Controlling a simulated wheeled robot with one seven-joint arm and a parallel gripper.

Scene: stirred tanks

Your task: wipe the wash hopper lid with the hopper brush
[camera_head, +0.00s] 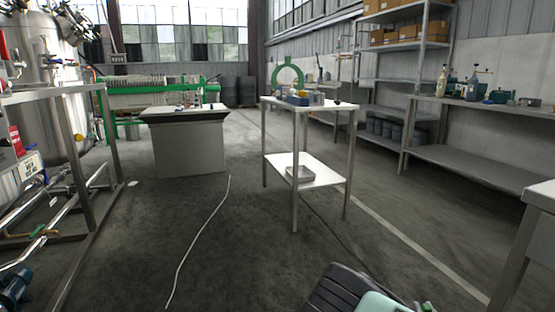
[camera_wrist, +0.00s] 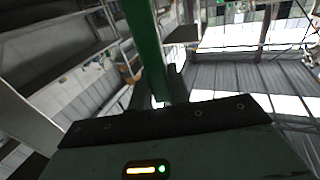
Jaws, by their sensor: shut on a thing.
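A green bar (camera_wrist: 145,35), which looks like the handle of the hopper brush, stands between the fingers of my gripper (camera_wrist: 158,88) in the wrist view. My gripper is shut on it. The brush's bristles are not visible. In the head view, a pale box-shaped unit (camera_head: 187,150) with a wider, dark-edged top (camera_head: 180,114) stands on the floor left of centre. It may be the wash hopper with its lid, but I cannot tell for sure. My gripper is well apart from it.
A steel two-level table (camera_head: 310,105) with small items on top and a grey tray (camera_head: 300,174) below stands right of centre. A pipe frame (camera_head: 75,160) and tank are at left, shelves (camera_head: 405,45) at right. A pale cable (camera_head: 200,235) crosses the mostly open floor.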

